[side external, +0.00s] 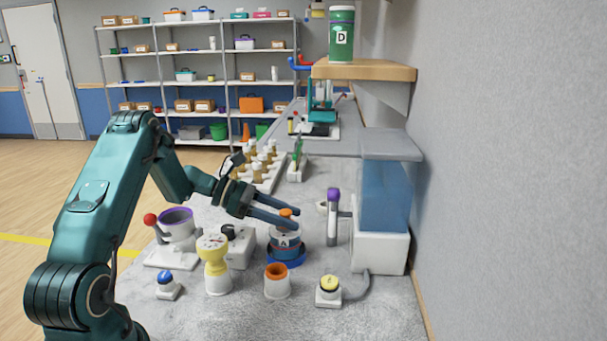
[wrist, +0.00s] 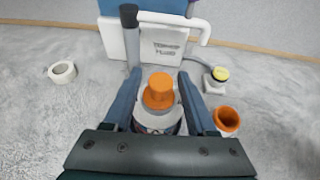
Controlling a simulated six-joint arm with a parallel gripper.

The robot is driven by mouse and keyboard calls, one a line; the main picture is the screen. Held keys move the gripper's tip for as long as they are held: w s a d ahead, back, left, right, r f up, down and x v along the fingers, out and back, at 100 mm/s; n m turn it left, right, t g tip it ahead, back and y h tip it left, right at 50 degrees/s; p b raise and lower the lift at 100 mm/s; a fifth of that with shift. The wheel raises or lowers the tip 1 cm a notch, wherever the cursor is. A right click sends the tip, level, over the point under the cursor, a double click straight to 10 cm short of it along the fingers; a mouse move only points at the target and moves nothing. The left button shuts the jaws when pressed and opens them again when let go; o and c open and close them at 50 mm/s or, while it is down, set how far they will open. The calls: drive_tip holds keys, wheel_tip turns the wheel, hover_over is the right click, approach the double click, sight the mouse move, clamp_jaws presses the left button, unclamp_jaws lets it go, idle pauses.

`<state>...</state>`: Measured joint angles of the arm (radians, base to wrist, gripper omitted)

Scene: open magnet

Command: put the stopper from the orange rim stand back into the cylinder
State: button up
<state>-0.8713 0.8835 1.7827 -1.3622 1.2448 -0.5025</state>
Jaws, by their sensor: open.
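The orange stopper (side external: 286,212) sits upright on top of the grey cylinder (side external: 285,241) marked A, which stands in a blue ring base. The stopper also shows in the wrist view (wrist: 159,92), with the cylinder (wrist: 158,122) below it. I cannot tell how deep it is seated. My gripper (side external: 295,219) is open, with its fingers on either side of the stopper; gaps show on both sides in the wrist view (wrist: 160,76). The orange rim stand (side external: 277,281) is white with an orange top and looks empty; it is right of my gripper in the wrist view (wrist: 227,120).
A tank with a white base (side external: 379,245) and a purple-topped spout (side external: 333,212) stand close behind. A white ring (wrist: 62,72) lies at left in the wrist view.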

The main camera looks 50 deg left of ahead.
drive_tip(key=v, duration=0.7)
drive_tip(key=s+d+r+m+g+y, duration=0.1)
drive_tip(key=s+d+r+m+g, duration=0.15)
drive_tip(key=d+m, duration=0.35)
drive_tip(key=s+d+r+m+g+y, duration=0.1)
drive_tip(key=s+d+r+m+g, duration=0.1)
drive_tip(key=d+m+g, duration=0.45)
drive_tip(key=s+d+m+t+y, duration=0.4)
drive_tip(key=s+d+m+y, duration=0.3)
drive_tip(key=s+m, duration=0.5)
drive_tip(key=r+m, duration=0.1)
drive_tip(key=m, duration=0.2)
drive_tip(key=shift+d, duration=0.35)
